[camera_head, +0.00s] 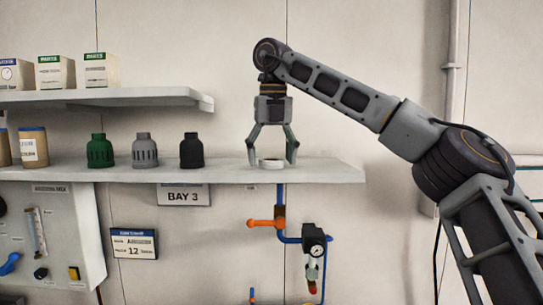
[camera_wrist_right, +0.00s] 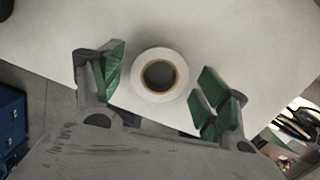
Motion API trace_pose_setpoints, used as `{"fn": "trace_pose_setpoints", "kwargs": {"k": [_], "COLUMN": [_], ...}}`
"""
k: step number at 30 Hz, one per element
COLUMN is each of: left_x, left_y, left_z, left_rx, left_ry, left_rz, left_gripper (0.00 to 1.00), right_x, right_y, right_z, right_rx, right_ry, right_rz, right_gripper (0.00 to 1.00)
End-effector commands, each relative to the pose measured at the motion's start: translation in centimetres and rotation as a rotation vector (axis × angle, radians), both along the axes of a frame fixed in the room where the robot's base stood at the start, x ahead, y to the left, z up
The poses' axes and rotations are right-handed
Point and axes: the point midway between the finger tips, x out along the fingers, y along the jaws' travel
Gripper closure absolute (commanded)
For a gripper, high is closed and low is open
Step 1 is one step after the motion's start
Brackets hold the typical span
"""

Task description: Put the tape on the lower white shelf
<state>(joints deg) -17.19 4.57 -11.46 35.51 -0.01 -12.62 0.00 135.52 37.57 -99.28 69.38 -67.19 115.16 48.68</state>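A white roll of tape (camera_head: 271,163) lies flat on the lower white shelf (camera_head: 325,172), near its right end. In the right wrist view the tape (camera_wrist_right: 160,90) shows its brown core and sits on the white surface between the fingers. My right gripper (camera_head: 272,158) points straight down over the tape, its fingers on either side of it. The gripper (camera_wrist_right: 158,92) is open in the wrist view, with gaps between its green pads and the tape. My left gripper is not in view.
Green, grey and black containers (camera_head: 145,150) stand on the lower shelf left of the tape. The upper shelf (camera_head: 150,97) holds several boxes. An orange-handled valve (camera_head: 266,223) and a gauge (camera_head: 314,240) are below. The shelf right of the tape is clear.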

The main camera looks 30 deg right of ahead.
Motion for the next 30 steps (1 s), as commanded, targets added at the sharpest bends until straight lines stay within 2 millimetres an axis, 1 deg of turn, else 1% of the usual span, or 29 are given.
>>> {"fn": "trace_pose_setpoints", "kwargs": {"k": [8,14,20,30], "left_x": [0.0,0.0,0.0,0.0], "left_y": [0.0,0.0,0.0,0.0], "left_z": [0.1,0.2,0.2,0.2], "left_rx": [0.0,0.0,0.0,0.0], "left_ry": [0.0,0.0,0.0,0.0], "left_rz": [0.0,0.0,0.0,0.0], "left_gripper": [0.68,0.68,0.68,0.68], "right_x": [0.0,0.0,-0.1,-0.4], "right_y": [0.0,0.0,0.1,0.2], "right_z": [0.1,0.6,1.7,4.2], "right_rx": [0.0,-0.001,-0.001,-0.001], "right_ry": [0.0,-0.001,-0.001,-0.001], "right_rz": [0.0,0.0,-0.001,0.0], "right_gripper": [0.25,0.25,0.25,0.25]}}
